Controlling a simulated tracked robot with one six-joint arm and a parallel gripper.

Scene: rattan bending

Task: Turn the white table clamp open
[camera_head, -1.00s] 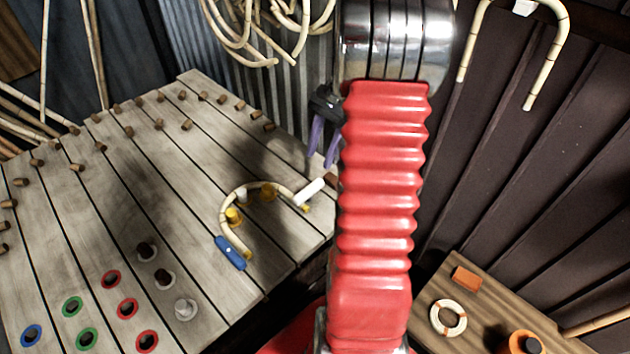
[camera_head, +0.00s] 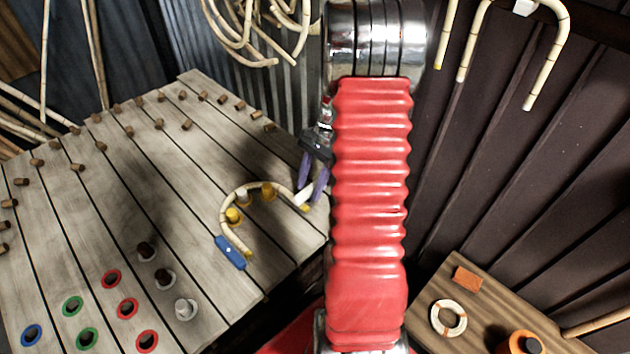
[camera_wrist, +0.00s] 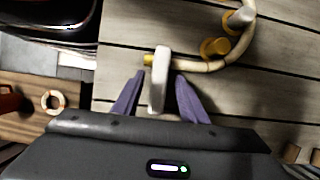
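The white table clamp (camera_wrist: 159,72) is at the end of the bent rattan piece on the wooden table; in the head view its white handle (camera_head: 302,197) shows partly behind my gripper. The bent rattan (camera_head: 226,211) curves around yellow pegs (camera_head: 268,192), with a blue clamp (camera_head: 231,253) at its other end. My gripper (camera_head: 311,191) has purple fingers and points down at the white clamp. In the wrist view my gripper (camera_wrist: 157,100) is open, one finger on each side of the clamp's handle, with small gaps visible.
Several wooden pegs stand on the table's (camera_head: 200,150) far side; coloured ringed holes (camera_head: 127,308) and pegs are near its front. A small side table (camera_head: 440,292) at lower right carries a ring (camera_head: 449,318) and an orange object (camera_head: 522,342). Bent rattan pieces hang on the walls.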

